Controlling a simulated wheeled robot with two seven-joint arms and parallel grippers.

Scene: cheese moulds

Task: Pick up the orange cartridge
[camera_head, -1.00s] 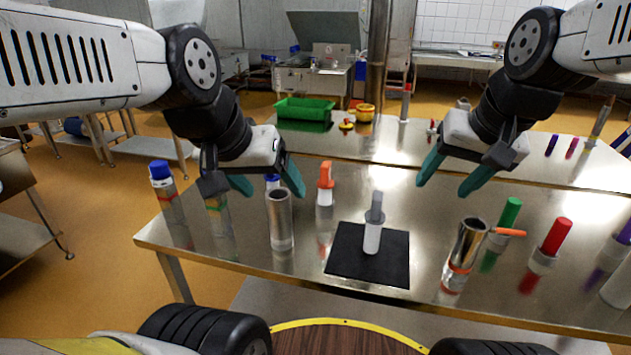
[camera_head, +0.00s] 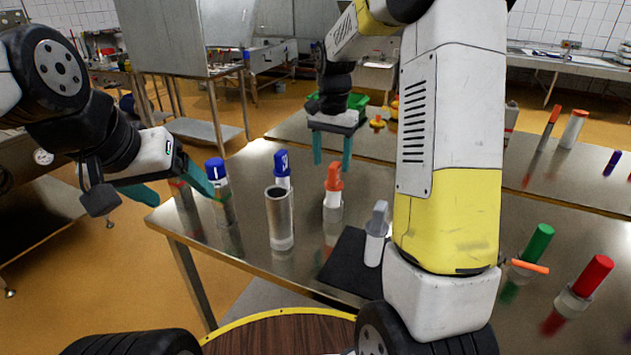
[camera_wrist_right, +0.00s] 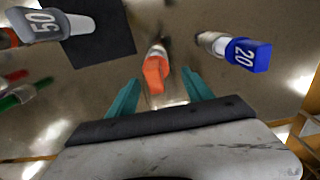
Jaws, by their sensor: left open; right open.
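The orange cartridge (camera_head: 333,178) stands upright on the near steel table, its orange top above a pale body. It also shows in the right wrist view (camera_wrist_right: 155,77), near the gap between the two teal fingers. My right gripper (camera_head: 332,165) is open and empty, fingers pointing down, at or just behind the orange cartridge's top in the head view. I cannot tell whether it touches. In the right wrist view its fingers (camera_wrist_right: 161,84) are spread apart. My left gripper (camera_head: 183,198) is open and empty at the table's left end, near a blue-capped cylinder (camera_head: 216,185).
A blue cartridge (camera_head: 282,165) marked 20 and an open metal cylinder (camera_head: 280,220) stand left of the orange one. A grey cartridge (camera_head: 379,220) stands on a black mat (camera_head: 343,262). Green (camera_head: 540,243) and red (camera_head: 595,275) cartridges stand right, beyond my right arm.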

